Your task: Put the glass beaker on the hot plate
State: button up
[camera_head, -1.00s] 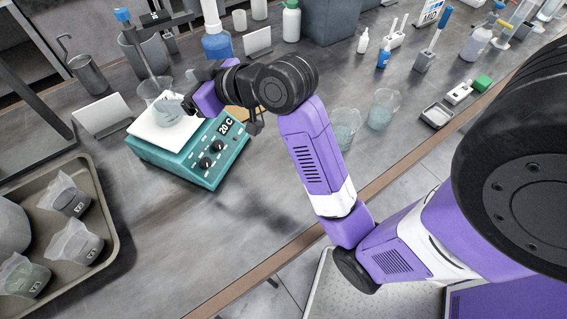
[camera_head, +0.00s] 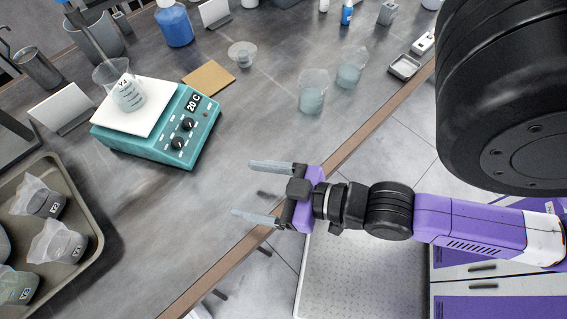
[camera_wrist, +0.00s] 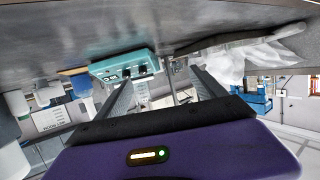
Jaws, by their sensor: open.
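The glass beaker (camera_head: 125,91), marked V4, stands upright on the white top of the teal hot plate (camera_head: 186,137). The hot plate's display reads 20 C, and two black knobs face the front. My gripper (camera_head: 246,190) is open and empty, near the front edge of the bench, to the right of and well apart from the hot plate. In the wrist view the teal hot plate (camera_wrist: 112,66) shows beyond my open fingers (camera_wrist: 160,88), with what looks like the beaker partly visible near it.
A grey tray (camera_head: 98,232) with several plastic beakers lies at left. Two glass beakers (camera_head: 312,92) (camera_head: 351,68) stand right of a tan pad (camera_head: 209,77) and a small dish (camera_head: 242,54). The bench is clear in front of the hot plate.

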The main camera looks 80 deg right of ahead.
jog(key=s+a+r+n+y, duration=0.1)
jog(key=s+a+r, duration=0.1)
jog(key=s, duration=0.4)
jog(key=shift+s, duration=0.15)
jog(key=shift+r, duration=0.1)
dwell(1.8)
